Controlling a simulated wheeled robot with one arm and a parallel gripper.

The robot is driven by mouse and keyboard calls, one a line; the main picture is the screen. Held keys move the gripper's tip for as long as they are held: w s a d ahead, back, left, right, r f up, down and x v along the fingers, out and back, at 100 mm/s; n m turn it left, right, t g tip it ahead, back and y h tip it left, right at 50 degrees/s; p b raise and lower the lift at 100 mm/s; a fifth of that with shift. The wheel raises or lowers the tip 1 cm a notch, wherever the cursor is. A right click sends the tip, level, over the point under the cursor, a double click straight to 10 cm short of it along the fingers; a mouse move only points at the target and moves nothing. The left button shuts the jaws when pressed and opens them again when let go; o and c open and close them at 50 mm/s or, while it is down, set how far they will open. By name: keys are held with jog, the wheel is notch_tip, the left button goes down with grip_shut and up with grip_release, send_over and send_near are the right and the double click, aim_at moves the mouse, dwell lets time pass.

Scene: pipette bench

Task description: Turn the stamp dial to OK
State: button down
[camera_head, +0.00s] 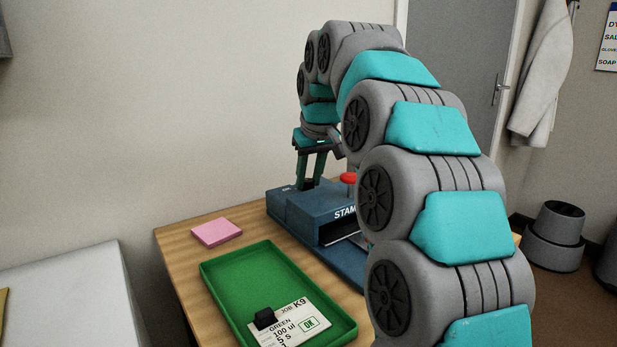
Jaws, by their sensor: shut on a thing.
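The blue stamp machine (298,208) stands at the back of the wooden table, with white "STAM…" lettering on its front and a red knob (348,178) on top. My gripper (308,184) points down at the left part of the machine's top. Its green fingers are shut on the stamp dial, which is small and mostly hidden between them. Small pale marks show on the machine top left of the fingers, too small to read surely. The dial's pointer cannot be made out. My arm covers the machine's right side.
A green tray (222,277) at the front of the table holds a white job card (290,325) marked K9 and OK, with a black clip (265,318) on it. A pink pad (217,232) lies behind the tray. A light surface (70,290) stands at left, apart from the table.

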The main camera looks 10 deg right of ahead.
jog(key=c, duration=0.6)
grip_release()
jog(key=shift+r, duration=0.15)
jog(key=v, duration=0.6)
jog(key=shift+s+r, duration=0.1)
jog(key=shift+r, duration=0.15)
jog(key=shift+s+r, duration=0.25)
jog(key=shift+r, duration=0.2)
